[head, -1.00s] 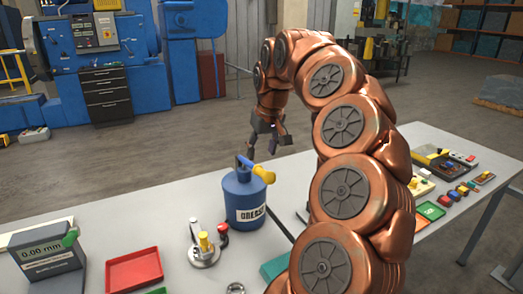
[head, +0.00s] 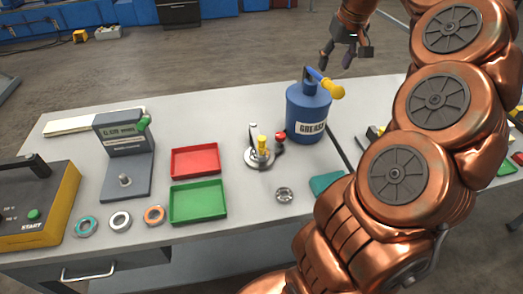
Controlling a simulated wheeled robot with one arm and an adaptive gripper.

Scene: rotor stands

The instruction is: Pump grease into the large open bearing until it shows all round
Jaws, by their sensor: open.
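A blue grease drum (head: 308,112) labelled GREASE stands on the grey bench, with a blue pump lever (head: 318,76) ending in a yellow knob (head: 338,91) on top. Left of it is a round metal fixture (head: 259,158) with a yellow centre piece and a red knob beside it. A bare steel ring-shaped bearing (head: 284,195) lies in front of the fixture. A silver ring (head: 120,220) lies at the front left. I cannot tell which is the large open bearing; no grease shows on either. My gripper (head: 336,59) is open and empty, behind and above the drum.
A red tray (head: 195,147) and a green tray (head: 198,217) sit mid-bench. My arm covers much of the right side.

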